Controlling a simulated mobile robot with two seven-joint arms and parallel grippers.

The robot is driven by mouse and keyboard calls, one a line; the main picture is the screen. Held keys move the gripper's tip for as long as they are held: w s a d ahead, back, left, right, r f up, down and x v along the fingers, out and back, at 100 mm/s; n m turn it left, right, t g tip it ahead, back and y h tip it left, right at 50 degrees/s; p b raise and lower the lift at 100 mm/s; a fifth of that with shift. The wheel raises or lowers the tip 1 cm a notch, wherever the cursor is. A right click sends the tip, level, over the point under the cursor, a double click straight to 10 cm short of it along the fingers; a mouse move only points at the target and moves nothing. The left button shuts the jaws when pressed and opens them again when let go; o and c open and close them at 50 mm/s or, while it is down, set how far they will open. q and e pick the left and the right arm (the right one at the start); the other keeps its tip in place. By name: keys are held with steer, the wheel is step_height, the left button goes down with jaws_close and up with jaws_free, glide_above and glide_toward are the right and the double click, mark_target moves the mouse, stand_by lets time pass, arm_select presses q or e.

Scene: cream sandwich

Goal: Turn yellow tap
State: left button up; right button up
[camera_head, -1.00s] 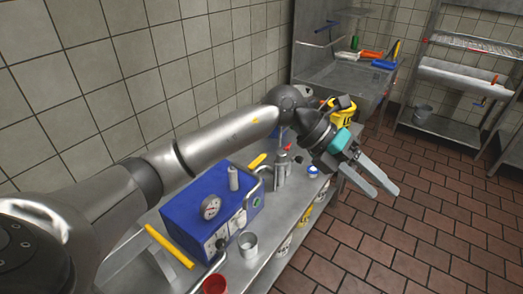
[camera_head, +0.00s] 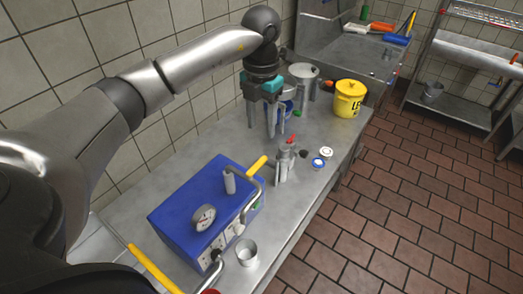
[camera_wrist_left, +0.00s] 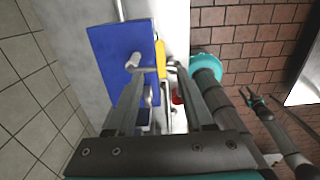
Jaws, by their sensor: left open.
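A yellow-handled lever (camera_head: 257,165), which I take as the yellow tap, sits on a bent metal rod at the right side of a blue machine (camera_head: 178,213). A second yellow handle (camera_head: 155,268) lies at the machine's near left. My left gripper (camera_head: 265,125) is open, fingers pointing down, above the table beyond the machine and apart from the lever. In the left wrist view, its open fingers (camera_wrist_left: 160,85) frame the yellow handle (camera_wrist_left: 161,60), with nothing held. A small dark gripper (camera_wrist_left: 252,98), probably my right, shows at right there; its jaws are too small to read.
A metal device with a red knob (camera_head: 285,160) and small jars (camera_head: 319,163) stand right of the lever. A yellow bucket (camera_head: 349,98) and metal pot (camera_head: 303,80) stand at the far end. A metal cup (camera_head: 247,252) is near the front. The tiled wall bounds the left.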

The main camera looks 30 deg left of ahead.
mark_target(261, 161)
arm_select(q)
step_height(261, 161, down, 10)
steer(key=shift+r+p, duration=0.2)
steer(key=shift+p, duration=0.2)
steer(key=shift+f, duration=0.45)
arm_select(e)
steer(key=shift+w+a+r, duration=0.25)
steer(key=shift+w, duration=0.2)
steer(key=shift+w+a+r, duration=0.25)
steer(key=shift+w, duration=0.2)
arm_select(q)
steer(key=shift+c, duration=0.6)
jaws_close()
arm_select(e)
steer(key=shift+d, duration=0.3)
